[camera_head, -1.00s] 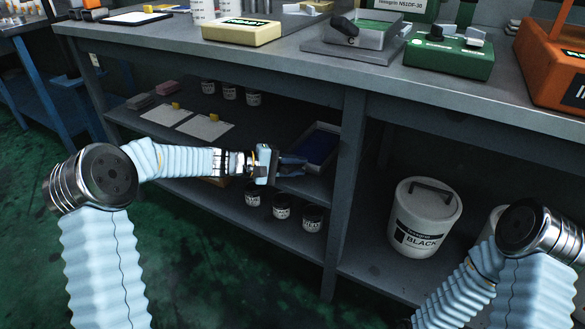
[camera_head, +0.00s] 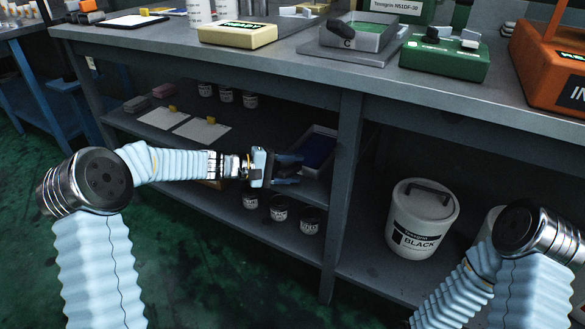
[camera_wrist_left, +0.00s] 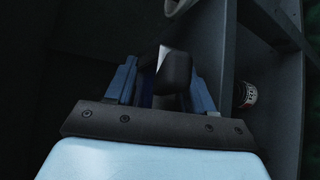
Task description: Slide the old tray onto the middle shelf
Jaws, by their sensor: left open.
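A grey tray with a dark blue inside (camera_head: 319,148) is on the middle shelf (camera_head: 215,162), beside the upright post; I take it for the old tray. My left gripper (camera_head: 287,171) is open at the tray's near left side, its blue fingers spread. In the left wrist view the open fingers (camera_wrist_left: 164,88) stand either side of a dark, rounded block (camera_wrist_left: 173,72) with a pale face behind it. I cannot tell whether they touch it. The tray's near end is partly hidden by the gripper. Of my right side only the arm shows, at the lower right.
The upright post (camera_head: 343,190) stands just right of the tray. Black-labelled jars (camera_head: 280,211) stand on the shelf below. Flat cards (camera_head: 202,130) lie left on the middle shelf. A white bucket (camera_head: 422,218) stands right of the post. Another tray (camera_head: 370,36) sits on the bench top.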

